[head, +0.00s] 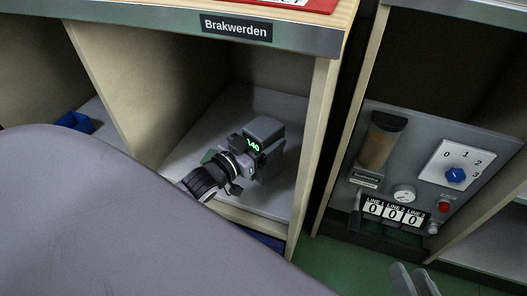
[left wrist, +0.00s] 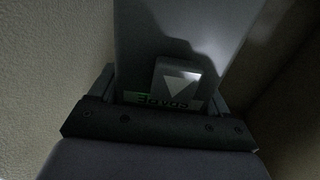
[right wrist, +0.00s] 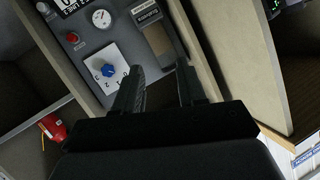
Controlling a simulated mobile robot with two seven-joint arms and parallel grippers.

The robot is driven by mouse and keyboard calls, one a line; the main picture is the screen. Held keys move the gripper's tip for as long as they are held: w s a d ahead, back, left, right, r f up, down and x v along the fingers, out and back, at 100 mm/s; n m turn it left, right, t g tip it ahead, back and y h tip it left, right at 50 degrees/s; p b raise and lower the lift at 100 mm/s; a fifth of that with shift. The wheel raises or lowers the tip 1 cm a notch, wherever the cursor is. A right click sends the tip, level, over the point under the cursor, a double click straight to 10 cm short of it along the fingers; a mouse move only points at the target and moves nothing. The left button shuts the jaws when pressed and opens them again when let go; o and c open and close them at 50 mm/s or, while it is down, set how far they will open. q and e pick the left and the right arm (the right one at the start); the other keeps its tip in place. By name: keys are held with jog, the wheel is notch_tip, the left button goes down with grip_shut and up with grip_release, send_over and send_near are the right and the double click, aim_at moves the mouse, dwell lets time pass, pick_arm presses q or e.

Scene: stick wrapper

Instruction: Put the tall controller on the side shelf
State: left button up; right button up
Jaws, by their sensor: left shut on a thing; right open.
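A grey, boxy controller (head: 265,128) is inside the compartment labelled Brakwerden in the head view. A lit green "140" shows on its near side. My left gripper (head: 240,170) reaches in from the lower left and is shut on the controller; its fingertips are partly hidden. Whether the controller touches the shelf floor (head: 205,135) I cannot tell. My right gripper (right wrist: 160,85) is open and empty; its fingers also show at the bottom of the head view (head: 415,281).
Beige side walls (head: 315,135) close in the compartment. A grey panel with a blue dial (head: 456,174), a gauge and a red button stands in the bay to the right. A blue bin (head: 75,122) is in the left bay. My left arm hides much of the foreground.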

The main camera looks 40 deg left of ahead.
pick_arm(q)
notch_tip(320, 180, down, 3)
jog(key=shift+b, duration=0.65)
jog(key=shift+f, duration=0.35)
jog(key=shift+r, duration=0.1)
pick_arm(e)
jog(key=shift+d+f+t, duration=0.1)
jog(key=shift+d+t, duration=0.2)
jog(key=shift+d, duration=0.05)
